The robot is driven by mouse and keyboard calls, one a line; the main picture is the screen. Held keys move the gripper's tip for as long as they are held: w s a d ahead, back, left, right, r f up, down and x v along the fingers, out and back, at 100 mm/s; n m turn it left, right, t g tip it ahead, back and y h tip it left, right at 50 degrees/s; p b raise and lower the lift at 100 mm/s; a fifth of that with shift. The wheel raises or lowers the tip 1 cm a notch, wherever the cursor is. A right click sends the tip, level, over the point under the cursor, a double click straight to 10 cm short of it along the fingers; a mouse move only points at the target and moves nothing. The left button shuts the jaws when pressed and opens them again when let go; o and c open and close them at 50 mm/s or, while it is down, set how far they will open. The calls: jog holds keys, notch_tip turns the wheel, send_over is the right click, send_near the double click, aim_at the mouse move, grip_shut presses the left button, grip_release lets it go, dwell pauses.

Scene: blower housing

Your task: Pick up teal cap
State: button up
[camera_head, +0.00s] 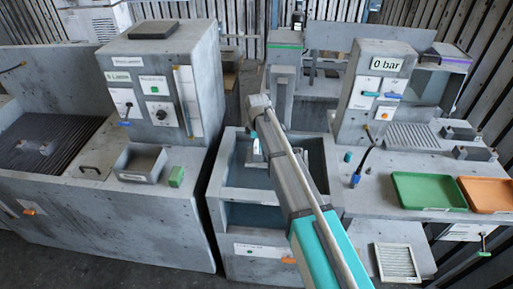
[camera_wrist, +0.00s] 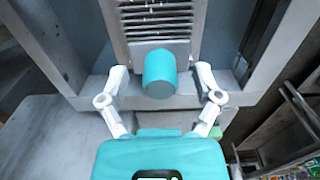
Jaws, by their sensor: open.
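In the wrist view, a teal cap (camera_wrist: 160,75), a plain short cylinder, shows between the fingers of my gripper (camera_wrist: 161,72). The white fingers are spread wide, with a clear gap on each side of the cap. They do not touch it in this view. A grey block and a slatted grille (camera_wrist: 155,18) are behind the cap. In the head view, my arm reaches over the middle unit, and the gripper end is small and partly hidden. A small teal piece (camera_head: 348,157) stands on the right bench; I cannot tell whether it is the same cap.
The right bench holds a green tray (camera_head: 428,190), an orange tray (camera_head: 487,194) and a black tool (camera_head: 360,168). Grey side walls (camera_wrist: 235,30) flank the grille in the wrist view.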

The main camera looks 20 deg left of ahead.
dwell(0.4)
jog(key=c, duration=1)
